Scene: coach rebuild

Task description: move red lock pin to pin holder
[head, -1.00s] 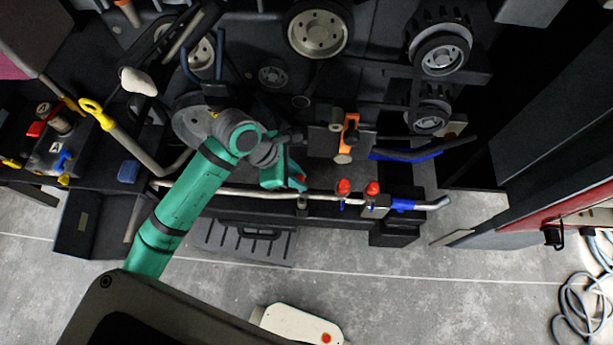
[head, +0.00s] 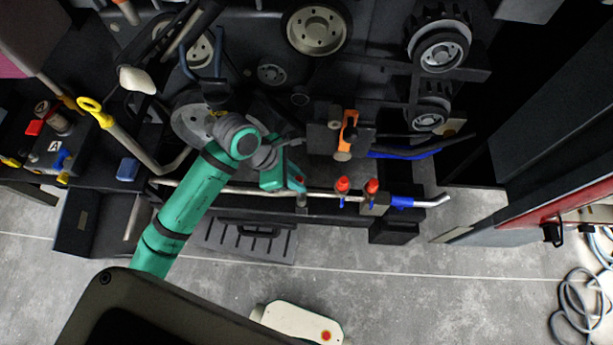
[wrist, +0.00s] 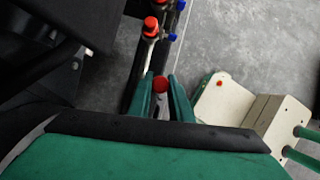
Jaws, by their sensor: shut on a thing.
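My gripper (wrist: 161,95) is shut on the red lock pin (wrist: 160,84). In the wrist view its round red head shows between the two green fingers. In the head view my gripper (head: 296,183) is over the pale metal rail, just left of two red-capped fittings (head: 343,184) with blue lower parts. A short grey post (head: 302,200) stands at the rail directly below the fingertips. I cannot tell whether the pin touches it, or for certain which part is the pin holder. The pin's lower end is hidden.
An orange-handled block (head: 349,130) and blue-ended dark hoses (head: 405,153) lie behind the rail. A red-edged grey panel (head: 530,222) stands further right. Grey floor (head: 400,285) is open in front.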

